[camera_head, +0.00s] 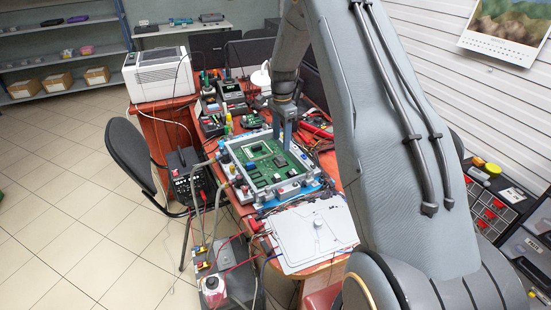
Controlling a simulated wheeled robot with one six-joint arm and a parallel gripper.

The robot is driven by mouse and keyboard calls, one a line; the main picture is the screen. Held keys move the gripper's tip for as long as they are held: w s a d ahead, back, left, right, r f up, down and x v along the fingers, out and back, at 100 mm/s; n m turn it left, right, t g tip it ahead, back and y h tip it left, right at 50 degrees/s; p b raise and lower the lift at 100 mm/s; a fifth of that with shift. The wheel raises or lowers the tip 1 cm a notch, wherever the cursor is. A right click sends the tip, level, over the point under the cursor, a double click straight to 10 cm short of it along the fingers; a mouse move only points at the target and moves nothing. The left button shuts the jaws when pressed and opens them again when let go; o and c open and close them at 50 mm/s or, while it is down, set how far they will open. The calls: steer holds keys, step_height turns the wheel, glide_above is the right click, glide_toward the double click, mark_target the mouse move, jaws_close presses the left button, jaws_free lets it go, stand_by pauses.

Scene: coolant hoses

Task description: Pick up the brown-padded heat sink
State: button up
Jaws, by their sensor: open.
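My gripper (282,137) points down over the far right part of a green circuit board (253,183), its two blue-grey fingers apart. I see nothing held between them. The board sits in a light grey frame (290,192) on the red workbench. Dark chips and small parts are on the board, but they are too small to tell which is the brown-padded heat sink. The fingers may hide part of the board behind them. I cannot tell whether the fingertips touch anything.
A pale grey panel (312,232) with cables lies in front of the board. Instruments (232,92) crowd the bench behind it, and a white printer (158,75) stands at the back left. Hoses and wires hang off the left edge near a black chair (130,152). The tiled floor at left is clear.

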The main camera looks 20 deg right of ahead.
mark_target(281, 157)
steer(key=shift+a+f+p, duration=0.2)
steer(key=shift+f+p, duration=0.4)
steer(key=shift+f, duration=0.9)
steer(key=shift+d+f+p, duration=0.2)
steer(key=shift+f+p, duration=0.95)
steer(key=shift+f, duration=1.2)
steer(key=c, duration=1.1)
steer(key=shift+c, duration=0.3)
steer(key=shift+r, duration=0.1)
step_height(281, 157, up, 10)
steer(key=b, duration=0.3)
steer(key=shift+s+b, duration=0.1)
steer(key=shift+b, duration=0.2)
